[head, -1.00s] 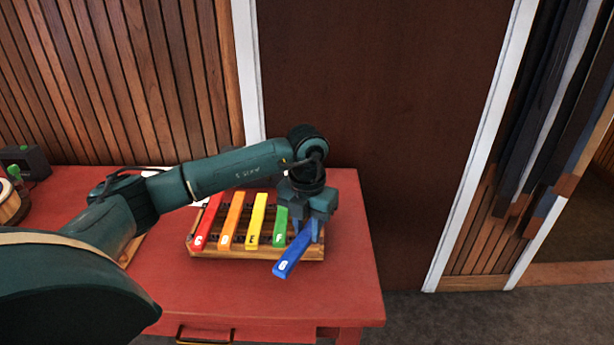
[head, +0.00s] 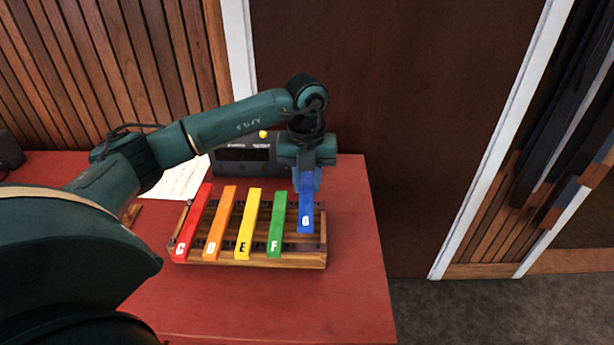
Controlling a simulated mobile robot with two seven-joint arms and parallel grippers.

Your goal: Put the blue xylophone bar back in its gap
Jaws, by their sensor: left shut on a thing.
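The blue bar (head: 306,217), marked G, is held in my left gripper (head: 307,182), which is shut on its far part. The bar points toward the front and is nearly in line with the other bars. It is over the right end of the xylophone's wooden frame (head: 300,259), right of the green F bar (head: 277,225). I cannot tell whether it touches the frame. The red C bar (head: 193,222), orange D bar (head: 221,223) and yellow E bar (head: 247,224) lie on the frame to the left. The gripper hides the blue bar's far end. My right gripper is not in view.
The xylophone stands on a red table (head: 230,305). A dark box with a yellow knob (head: 243,153) stands behind it, with a white paper sheet (head: 183,181) to the left. The table's front area and right strip are clear.

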